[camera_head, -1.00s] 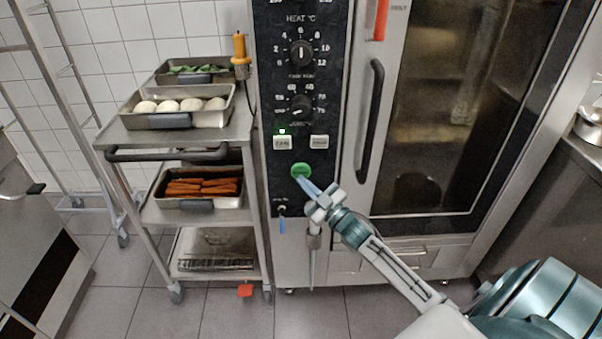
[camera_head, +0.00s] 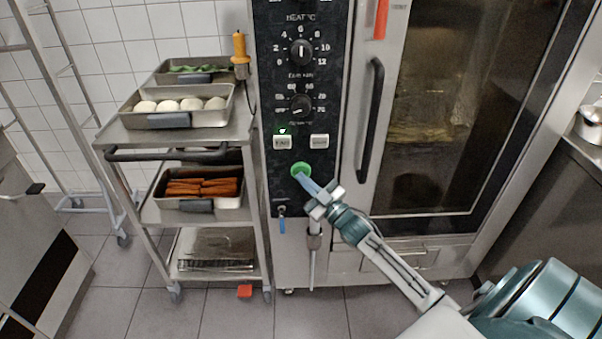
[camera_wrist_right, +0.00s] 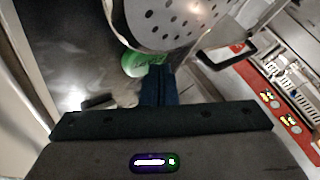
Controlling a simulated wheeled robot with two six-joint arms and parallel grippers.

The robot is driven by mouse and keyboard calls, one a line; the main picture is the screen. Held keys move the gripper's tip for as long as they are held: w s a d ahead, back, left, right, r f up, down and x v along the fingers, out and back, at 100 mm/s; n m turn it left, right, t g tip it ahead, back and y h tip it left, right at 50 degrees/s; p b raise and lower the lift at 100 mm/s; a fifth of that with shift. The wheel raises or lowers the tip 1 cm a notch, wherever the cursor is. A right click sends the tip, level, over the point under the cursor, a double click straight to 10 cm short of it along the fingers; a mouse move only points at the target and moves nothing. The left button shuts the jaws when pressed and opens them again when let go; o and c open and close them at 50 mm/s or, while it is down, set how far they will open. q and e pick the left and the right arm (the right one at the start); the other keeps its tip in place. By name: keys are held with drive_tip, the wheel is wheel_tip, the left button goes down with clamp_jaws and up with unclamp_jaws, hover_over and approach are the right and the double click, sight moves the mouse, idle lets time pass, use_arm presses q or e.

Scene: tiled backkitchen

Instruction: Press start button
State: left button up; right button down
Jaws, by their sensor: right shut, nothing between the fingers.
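The green round start button (camera_head: 301,170) is on the black control panel (camera_head: 267,100) of the oven, below two white rectangular buttons. My right gripper (camera_head: 306,181) is shut and empty, its blue fingertips at the lower edge of the green button. In the right wrist view the closed fingers (camera_wrist_right: 158,84) point at the green button (camera_wrist_right: 143,62), which the fingertips partly cover. I cannot tell whether they touch it or how far it is pressed. My left gripper is not in view.
The oven door with its dark handle (camera_head: 370,120) is right of the panel. A steel trolley (camera_head: 245,128) with trays of dough balls (camera_head: 191,105) and orange-brown sticks (camera_head: 203,187) stands left. A blue-tipped switch (camera_head: 282,225) sits below the button.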

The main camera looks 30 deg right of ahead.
drive_tip(key=shift+w+d, duration=0.15)
drive_tip(key=shift+w, duration=0.1)
idle(0.6)
drive_tip(key=shift+s+a+p, duration=0.45)
drive_tip(key=shift+s, duration=0.25)
drive_tip(key=s+a+p, duration=0.1)
drive_tip(key=s+p, duration=0.1)
drive_tip(key=s, duration=0.1)
drive_tip(key=s+a+p, duration=0.1)
drive_tip(key=shift+s+a, duration=0.15)
drive_tip(key=shift+a, duration=0.15)
idle(0.7)
